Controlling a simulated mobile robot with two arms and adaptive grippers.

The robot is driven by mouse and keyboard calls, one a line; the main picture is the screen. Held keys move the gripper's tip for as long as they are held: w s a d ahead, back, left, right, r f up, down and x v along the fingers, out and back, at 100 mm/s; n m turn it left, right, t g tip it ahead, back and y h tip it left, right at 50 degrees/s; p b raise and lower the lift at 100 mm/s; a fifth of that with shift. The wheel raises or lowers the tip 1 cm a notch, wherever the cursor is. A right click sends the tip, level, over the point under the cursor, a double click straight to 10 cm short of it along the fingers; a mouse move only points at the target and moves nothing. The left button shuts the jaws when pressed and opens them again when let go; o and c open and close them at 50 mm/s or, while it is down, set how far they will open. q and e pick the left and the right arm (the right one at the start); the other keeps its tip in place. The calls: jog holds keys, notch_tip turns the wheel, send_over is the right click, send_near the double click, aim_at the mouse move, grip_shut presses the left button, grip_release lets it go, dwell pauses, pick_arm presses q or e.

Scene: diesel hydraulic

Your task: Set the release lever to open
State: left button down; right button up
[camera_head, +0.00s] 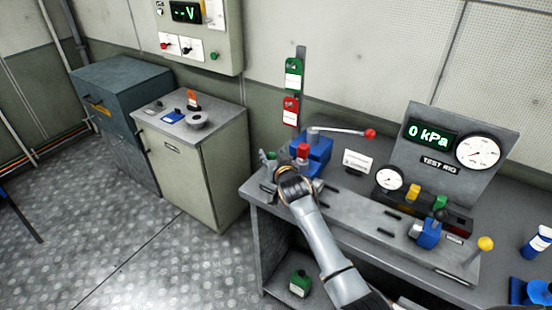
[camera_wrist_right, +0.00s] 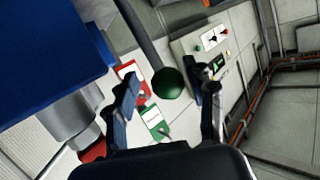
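A blue pump block (camera_head: 316,152) sits at the left end of the bench, with a long red-knobbed handle (camera_head: 345,132) on top. My right gripper (camera_head: 271,160) is at the block's left side, its arm coming from below. In the right wrist view a dark rod with a dark green ball knob (camera_wrist_right: 172,84) shows; it looks like the release lever. The right gripper's fingers (camera_wrist_right: 168,95) are spread apart, with the knob between them in the picture; contact cannot be told. The blue block (camera_wrist_right: 50,60) fills the upper left there. The left gripper is not in view.
A test rig panel (camera_head: 462,140) reads 0 kPa. A blue valve (camera_head: 427,234) and a yellow-knobbed lever (camera_head: 485,244) stand on the bench right of my arm. Green (camera_head: 293,73) and red (camera_head: 290,111) tags hang on the wall. A cabinet (camera_head: 205,160) stands to the left.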

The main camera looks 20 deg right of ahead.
jog(key=v, duration=1.2)
